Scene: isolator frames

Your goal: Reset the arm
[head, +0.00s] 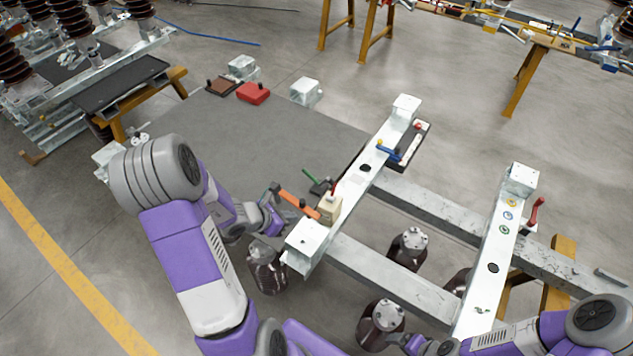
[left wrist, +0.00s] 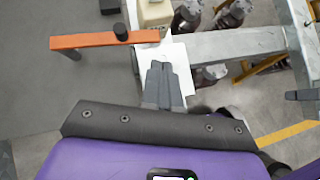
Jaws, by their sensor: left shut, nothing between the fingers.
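My left arm comes in from the left in the head view. Its gripper (head: 276,222) is beside the near end of the left white beam (head: 345,190). In the left wrist view the left gripper (left wrist: 162,72) has its fingers together and empty, over the white beam end (left wrist: 181,62). An orange bar (head: 300,203) with a dark knob lies close by, apart from the fingers; it also shows in the left wrist view (left wrist: 90,41). My right arm reaches in at the bottom right, and its gripper (head: 412,343) is low at the picture's edge, its fingers unclear.
A second white beam (head: 498,240) stands to the right, with grey crossbars (head: 395,278) between. Brown insulators (head: 268,270) stand below.

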